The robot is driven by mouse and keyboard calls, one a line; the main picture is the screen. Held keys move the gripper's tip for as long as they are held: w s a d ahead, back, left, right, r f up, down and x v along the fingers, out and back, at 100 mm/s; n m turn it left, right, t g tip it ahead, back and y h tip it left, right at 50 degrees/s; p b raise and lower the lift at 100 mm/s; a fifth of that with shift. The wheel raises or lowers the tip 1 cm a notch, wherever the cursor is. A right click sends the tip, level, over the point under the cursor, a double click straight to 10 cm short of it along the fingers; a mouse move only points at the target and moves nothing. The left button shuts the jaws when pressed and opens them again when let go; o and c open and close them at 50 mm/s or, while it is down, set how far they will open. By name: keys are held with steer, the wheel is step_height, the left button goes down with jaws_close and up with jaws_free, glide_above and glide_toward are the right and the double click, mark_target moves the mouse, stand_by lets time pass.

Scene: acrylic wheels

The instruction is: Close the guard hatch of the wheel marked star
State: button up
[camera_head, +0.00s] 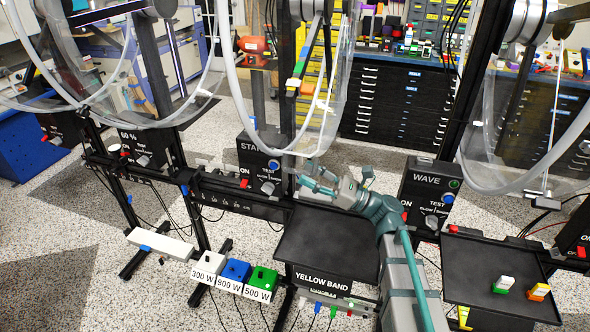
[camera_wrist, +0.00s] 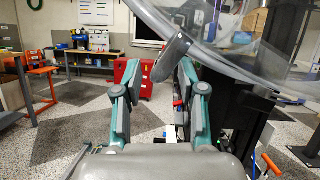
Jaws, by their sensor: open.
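The box labelled STAR (camera_head: 262,165) stands below a clear acrylic wheel (camera_head: 262,118) with a pale rim. A clear curved panel (camera_head: 340,75) is beside that wheel on the right; I cannot tell clearly whether it is the guard hatch or how far it is open. My gripper (camera_head: 312,177) is just right of the STAR box, below the wheel's rim. In the wrist view my gripper (camera_wrist: 150,75) is open, its fingers apart. A grey bar-like piece (camera_wrist: 172,58) shows between the fingertips, nearer the right one, by the edge of clear curved acrylic (camera_wrist: 225,65). Contact cannot be told.
A black tray (camera_head: 325,240) is below my gripper, with a YELLOW BAND label (camera_head: 322,281). The WAVE box (camera_head: 430,195) stands to the right of my arm. White, blue and green watt-marked blocks (camera_head: 236,272) are at lower left. A dark upright post (camera_wrist: 255,115) is right of my gripper.

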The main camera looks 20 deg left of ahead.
mark_target(295, 171)
steer(key=shift+s+a+r+p, duration=0.15)
steer(key=shift+a+p, duration=0.1)
steer(key=shift+a, duration=0.85)
steer(key=shift+a+r+p, duration=0.1)
steer(key=shift+a+p, duration=0.1)
steer(key=shift+a, duration=0.85)
jaws_close()
